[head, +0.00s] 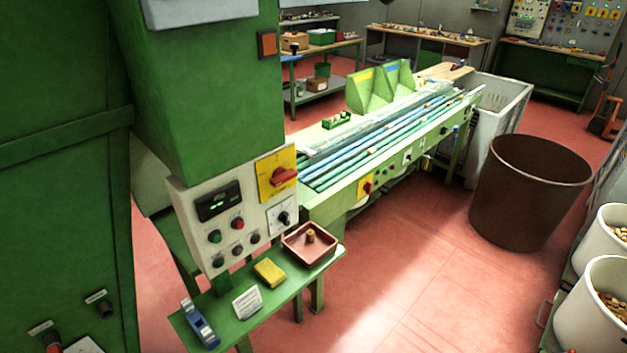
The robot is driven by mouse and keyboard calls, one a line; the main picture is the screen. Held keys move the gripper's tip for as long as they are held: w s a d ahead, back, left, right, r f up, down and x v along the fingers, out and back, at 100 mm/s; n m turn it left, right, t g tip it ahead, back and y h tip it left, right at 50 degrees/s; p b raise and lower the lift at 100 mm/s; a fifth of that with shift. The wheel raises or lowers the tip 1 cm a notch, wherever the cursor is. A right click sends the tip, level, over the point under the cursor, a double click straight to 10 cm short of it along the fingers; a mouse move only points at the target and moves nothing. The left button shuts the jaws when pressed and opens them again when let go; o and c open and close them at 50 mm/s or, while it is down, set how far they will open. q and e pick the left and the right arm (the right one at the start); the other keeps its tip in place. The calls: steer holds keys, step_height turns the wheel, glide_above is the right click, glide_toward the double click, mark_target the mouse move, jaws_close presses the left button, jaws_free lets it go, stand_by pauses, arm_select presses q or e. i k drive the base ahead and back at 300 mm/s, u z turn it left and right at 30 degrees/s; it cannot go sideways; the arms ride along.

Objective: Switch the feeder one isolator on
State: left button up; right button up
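A rotary isolator with a red handle on a yellow plate (271,169) sits at the upper right of a white control panel (197,192) on the green machine. Its red handle (284,176) lies roughly sideways, tilted a little. A second, smaller yellow plate with a red knob (366,187) is on the front of the green conveyor frame. The labels are too small to read, so I cannot tell which one is feeder one's. Neither of my grippers is in view.
A small green shelf (268,308) below the panel holds a red-brown tray (293,238) with a cork, a yellow block (269,272), a white card (247,303) and a blue tool (200,325). A brown bin (527,195) stands right. The red floor (400,285) between is clear.

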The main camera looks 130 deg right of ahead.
mark_target(280, 175)
steer(key=z, duration=4.25)
steer(key=i, duration=0.5)
steer(key=k, duration=0.5)
steer(key=z, duration=1.45)
steer(key=i, duration=1)
steer(key=u, duration=2.25)
